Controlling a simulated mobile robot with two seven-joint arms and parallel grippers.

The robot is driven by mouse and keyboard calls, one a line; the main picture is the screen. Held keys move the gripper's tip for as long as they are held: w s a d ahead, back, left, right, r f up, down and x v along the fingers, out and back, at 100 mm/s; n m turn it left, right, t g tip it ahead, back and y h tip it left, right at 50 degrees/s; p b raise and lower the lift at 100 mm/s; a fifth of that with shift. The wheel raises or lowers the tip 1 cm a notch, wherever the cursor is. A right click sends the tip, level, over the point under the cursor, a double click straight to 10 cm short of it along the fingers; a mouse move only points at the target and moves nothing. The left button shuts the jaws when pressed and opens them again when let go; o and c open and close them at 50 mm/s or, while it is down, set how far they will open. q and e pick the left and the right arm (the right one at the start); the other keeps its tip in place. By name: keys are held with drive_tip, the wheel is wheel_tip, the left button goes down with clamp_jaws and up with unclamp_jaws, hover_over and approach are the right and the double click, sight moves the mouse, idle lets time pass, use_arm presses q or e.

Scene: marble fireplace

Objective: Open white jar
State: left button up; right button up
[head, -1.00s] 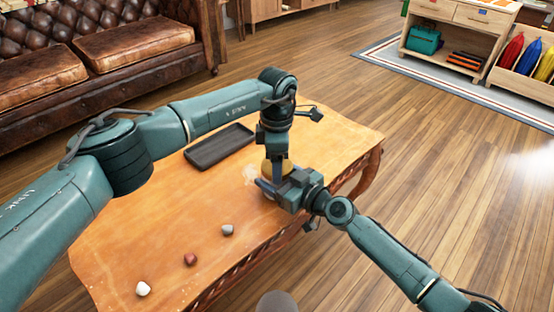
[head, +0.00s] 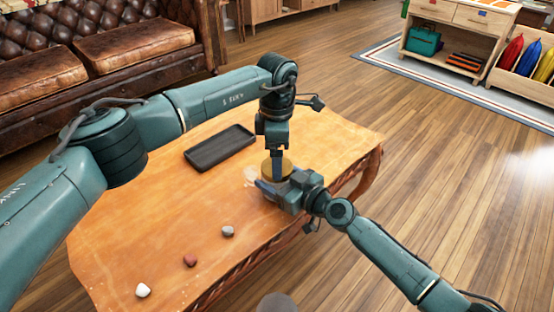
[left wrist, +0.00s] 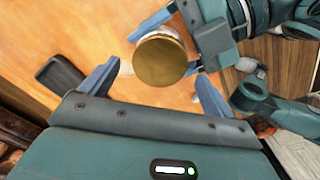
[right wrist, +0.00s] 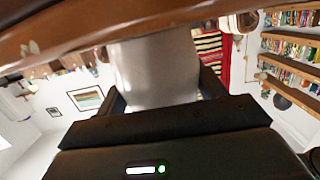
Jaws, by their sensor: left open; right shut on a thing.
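The white jar (right wrist: 155,72) stands on the wooden table and fills the middle of the right wrist view. Its round gold lid (left wrist: 160,62) shows from above in the left wrist view, and partly in the head view (head: 287,163). My right gripper (right wrist: 160,92) is shut on the jar body from the side; it also shows in the head view (head: 272,188). My left gripper (left wrist: 157,74) points down over the lid, open, its fingers apart on either side. In the head view the left gripper (head: 277,172) hides part of the lid.
A dark tray (head: 220,147) lies on the table (head: 150,220) behind and left of the jar. A grey stone (head: 228,231), a reddish stone (head: 190,261) and a white stone (head: 143,290) lie near the front edge. A pale patch beside the jar is unclear.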

drive_tip(key=o, duration=1.9)
drive_tip(key=shift+o, duration=0.2)
drive_tip(key=shift+d, duration=0.1)
